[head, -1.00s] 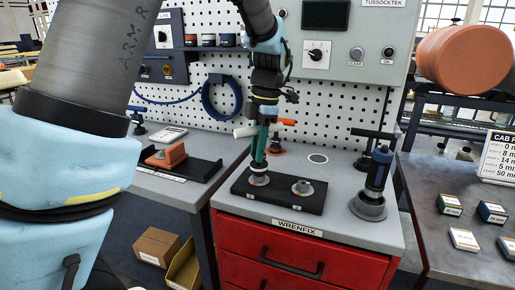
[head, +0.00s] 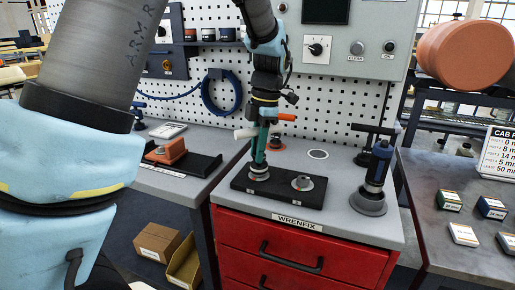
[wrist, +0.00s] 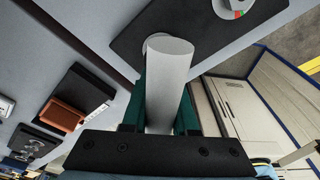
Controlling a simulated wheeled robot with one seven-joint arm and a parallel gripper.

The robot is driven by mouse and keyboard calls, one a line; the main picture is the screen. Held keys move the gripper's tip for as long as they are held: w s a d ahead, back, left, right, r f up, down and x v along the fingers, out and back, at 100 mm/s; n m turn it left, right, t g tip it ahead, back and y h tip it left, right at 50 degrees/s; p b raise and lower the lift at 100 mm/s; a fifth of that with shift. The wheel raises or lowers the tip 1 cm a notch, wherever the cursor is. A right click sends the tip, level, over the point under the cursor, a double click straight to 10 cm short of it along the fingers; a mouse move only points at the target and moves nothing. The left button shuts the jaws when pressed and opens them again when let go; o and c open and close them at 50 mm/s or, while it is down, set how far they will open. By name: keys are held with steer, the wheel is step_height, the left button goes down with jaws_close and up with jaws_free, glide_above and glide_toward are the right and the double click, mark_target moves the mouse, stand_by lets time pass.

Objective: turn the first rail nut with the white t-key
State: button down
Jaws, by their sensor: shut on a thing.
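My gripper (head: 262,143) points down with its teal fingers shut on the white t-key (head: 244,133). The key's white bar sticks out to the left of the fingers. In the wrist view the white bar (wrist: 170,80) lies between both fingers and is seen nearly end-on. Below is a black rail block (head: 278,200) with two round nuts. The key and fingers stand upright over the left nut (head: 259,176); the key's lower end is hidden, so I cannot tell how it seats. The right nut (head: 302,183) is uncovered and also shows in the wrist view (wrist: 236,6).
An orange-handled tool (head: 287,117) stands close behind my gripper. A blue tool with a black T-handle (head: 378,165) stands on a round base at the right. The block lies on a red drawer cabinet (head: 300,250). A pegboard (head: 340,100) rises behind.

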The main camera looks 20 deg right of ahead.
steer(key=shift+f, duration=0.55)
steer(key=m, duration=0.3)
steer(key=shift+w+m+t, duration=0.1)
steer(key=shift+m+t, duration=0.3)
steer(key=shift+m, duration=0.7)
steer(key=shift+m, duration=0.4)
steer(key=m, duration=0.4)
steer(key=shift+w+d+t+p, duration=0.1)
steer(key=shift+t+p, duration=0.2)
steer(key=shift+m, duration=0.4)
